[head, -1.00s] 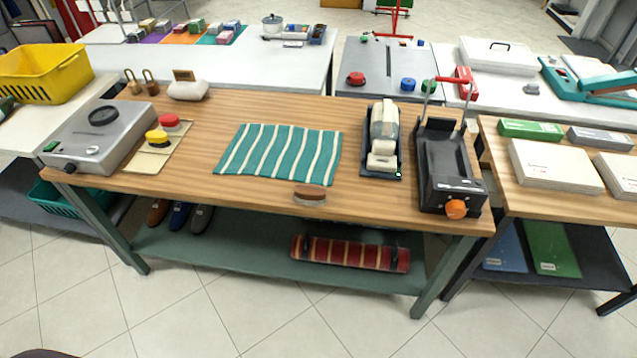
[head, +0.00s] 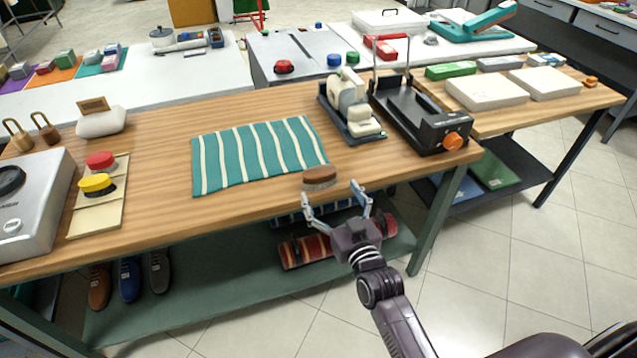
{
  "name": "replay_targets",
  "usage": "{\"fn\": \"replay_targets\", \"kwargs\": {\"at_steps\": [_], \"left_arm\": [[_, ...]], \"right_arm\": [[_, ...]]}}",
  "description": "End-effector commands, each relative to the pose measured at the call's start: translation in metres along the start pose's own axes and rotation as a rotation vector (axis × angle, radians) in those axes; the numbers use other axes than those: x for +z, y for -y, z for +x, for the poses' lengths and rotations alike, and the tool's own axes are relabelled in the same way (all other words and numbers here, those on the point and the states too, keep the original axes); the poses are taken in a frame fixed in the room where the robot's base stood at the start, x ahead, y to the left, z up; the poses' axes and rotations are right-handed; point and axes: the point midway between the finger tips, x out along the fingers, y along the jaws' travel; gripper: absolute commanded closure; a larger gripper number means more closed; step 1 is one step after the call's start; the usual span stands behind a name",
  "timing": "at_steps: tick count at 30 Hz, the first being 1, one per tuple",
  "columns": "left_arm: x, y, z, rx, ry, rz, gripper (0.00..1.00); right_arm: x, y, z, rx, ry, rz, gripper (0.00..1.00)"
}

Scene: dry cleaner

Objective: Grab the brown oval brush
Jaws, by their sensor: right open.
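The brown oval brush (head: 319,176) lies on the wooden table (head: 160,215) near its front edge, just in front of the striped cloth. Its brown back is up and a paler bristle band shows below. My right gripper (head: 333,200) is open and empty. Its two fingers are spread at the table's front edge, with the brush just beyond them, between their tips in the picture. I cannot tell whether a finger touches it. My left gripper does not show.
A green striped cloth (head: 258,152) lies behind the brush. Red and yellow buttons (head: 98,185) sit on a board at left. Rolled fabric (head: 305,252) lies on the lower shelf.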

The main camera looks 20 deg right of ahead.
Motion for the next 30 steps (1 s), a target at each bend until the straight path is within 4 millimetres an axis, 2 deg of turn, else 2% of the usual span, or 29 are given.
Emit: {"fn": "replay_targets", "kwargs": {"at_steps": [3,7,21,30], "left_arm": [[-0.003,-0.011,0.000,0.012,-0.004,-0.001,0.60],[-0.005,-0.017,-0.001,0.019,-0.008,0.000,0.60],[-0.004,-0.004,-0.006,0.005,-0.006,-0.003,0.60],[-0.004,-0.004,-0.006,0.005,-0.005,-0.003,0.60]], "right_arm": [[-0.008,-0.001,0.009,0.002,-0.016,0.001,0.17],[-0.008,0.000,0.022,0.002,-0.015,0.001,0.17],[-0.009,0.003,0.074,0.002,-0.013,0.001,0.17],[-0.008,0.003,0.077,0.002,-0.011,0.001,0.17]]}}
